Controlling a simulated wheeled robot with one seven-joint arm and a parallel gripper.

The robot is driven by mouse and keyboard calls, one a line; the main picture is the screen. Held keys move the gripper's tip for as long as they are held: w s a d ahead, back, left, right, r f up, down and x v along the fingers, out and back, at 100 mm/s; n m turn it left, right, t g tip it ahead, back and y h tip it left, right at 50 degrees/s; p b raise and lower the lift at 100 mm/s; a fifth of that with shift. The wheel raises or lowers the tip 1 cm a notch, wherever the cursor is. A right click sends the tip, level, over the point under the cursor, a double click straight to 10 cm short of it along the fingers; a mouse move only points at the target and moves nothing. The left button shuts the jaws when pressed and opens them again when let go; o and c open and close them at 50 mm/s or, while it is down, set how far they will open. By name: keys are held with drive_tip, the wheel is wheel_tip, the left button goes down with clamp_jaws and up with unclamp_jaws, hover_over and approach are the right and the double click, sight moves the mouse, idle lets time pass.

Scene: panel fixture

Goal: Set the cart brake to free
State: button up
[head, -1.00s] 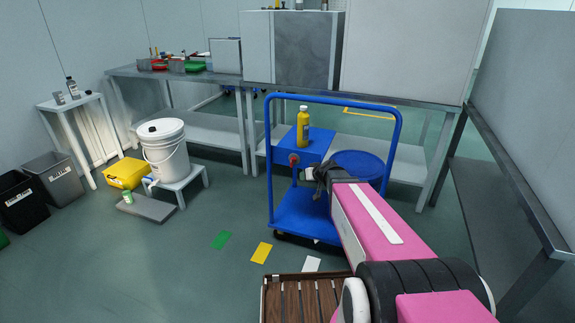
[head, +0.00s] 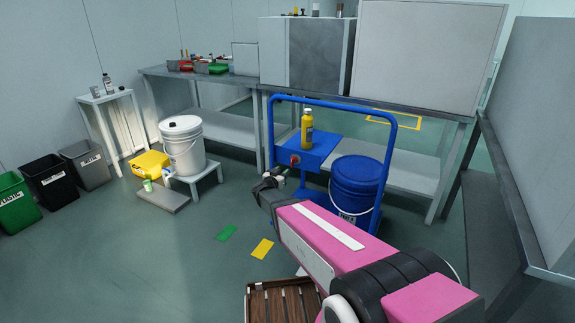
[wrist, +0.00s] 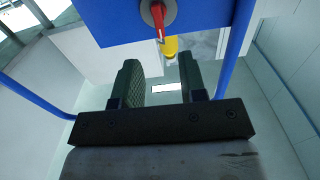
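The blue cart (head: 330,101) stands in front of the bench, with a tall tube handle. A red lever (head: 295,160) on a round grey base sits on its blue box (head: 322,150). In the wrist view the red lever (wrist: 163,22) is at the top centre and points toward the bottom of the picture. My gripper (head: 272,180) is just below and left of the lever in the head view. In the wrist view my gripper (wrist: 160,72) has its two dark fingers apart, with nothing between them. The lever lies beyond the fingertips, apart from them.
A yellow bottle (head: 307,128) stands on the blue box. A blue bucket (head: 358,183) sits on the cart, right of the box. Green (head: 226,232) and yellow (head: 262,249) cards lie on the floor. A wooden slatted crate (head: 283,300) is at the bottom. Open floor lies left.

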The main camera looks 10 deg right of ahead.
sight(292, 167)
drive_tip(key=x, duration=1)
drive_tip(key=shift+w+d, duration=0.2)
clamp_jaws()
